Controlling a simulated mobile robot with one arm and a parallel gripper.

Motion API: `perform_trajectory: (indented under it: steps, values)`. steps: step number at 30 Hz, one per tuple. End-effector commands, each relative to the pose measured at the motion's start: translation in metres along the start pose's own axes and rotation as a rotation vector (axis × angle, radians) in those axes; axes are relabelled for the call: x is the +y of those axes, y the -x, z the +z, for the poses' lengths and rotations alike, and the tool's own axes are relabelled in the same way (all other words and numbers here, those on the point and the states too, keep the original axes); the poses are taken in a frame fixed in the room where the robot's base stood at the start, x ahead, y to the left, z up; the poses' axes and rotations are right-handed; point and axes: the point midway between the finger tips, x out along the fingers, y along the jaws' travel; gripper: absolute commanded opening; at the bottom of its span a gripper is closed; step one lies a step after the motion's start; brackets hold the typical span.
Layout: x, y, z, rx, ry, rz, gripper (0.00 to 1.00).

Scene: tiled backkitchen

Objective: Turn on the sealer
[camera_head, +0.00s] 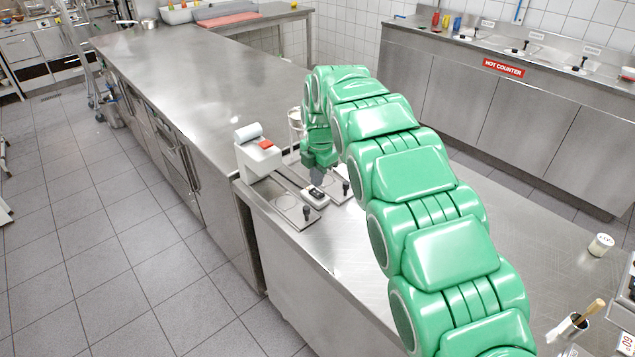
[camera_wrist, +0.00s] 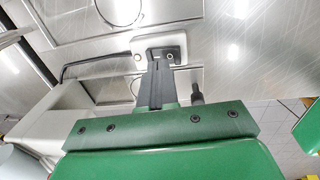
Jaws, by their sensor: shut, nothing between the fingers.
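The sealer (camera_head: 257,160) is a white box with a red part and a roll on top, at the left edge of the steel counter. A flat metal plate with black-knobbed pegs extends from it. A small light-edged switch box with a dark top (camera_head: 316,197) sits beside the plate; it also shows in the wrist view (camera_wrist: 175,41). My gripper (camera_head: 317,179) is shut and empty, pointing down just above the switch box. In the wrist view the closed fingers (camera_wrist: 157,62) overlap the box's near edge and hide part of it. I cannot tell whether they touch it.
The steel counter (camera_head: 480,240) has free room to the right. A small jar (camera_head: 601,244) and a cup with a brush (camera_head: 573,325) stand there. A long steel worktop (camera_head: 200,80) adjoins at the back left. The hot counter (camera_head: 500,100) stands across the aisle.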

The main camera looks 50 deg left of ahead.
Motion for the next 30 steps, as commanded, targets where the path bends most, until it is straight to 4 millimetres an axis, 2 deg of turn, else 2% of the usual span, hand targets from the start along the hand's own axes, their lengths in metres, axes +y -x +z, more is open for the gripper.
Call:
perform_trajectory:
  steps: [3,12,30]
  values:
    - [0.005,0.017,0.002,-0.004,-0.001,0.007,0.0]
    - [0.013,0.05,0.002,-0.001,-0.001,0.004,0.0]
    - [0.024,0.094,0.001,-0.001,0.0,0.005,0.0]
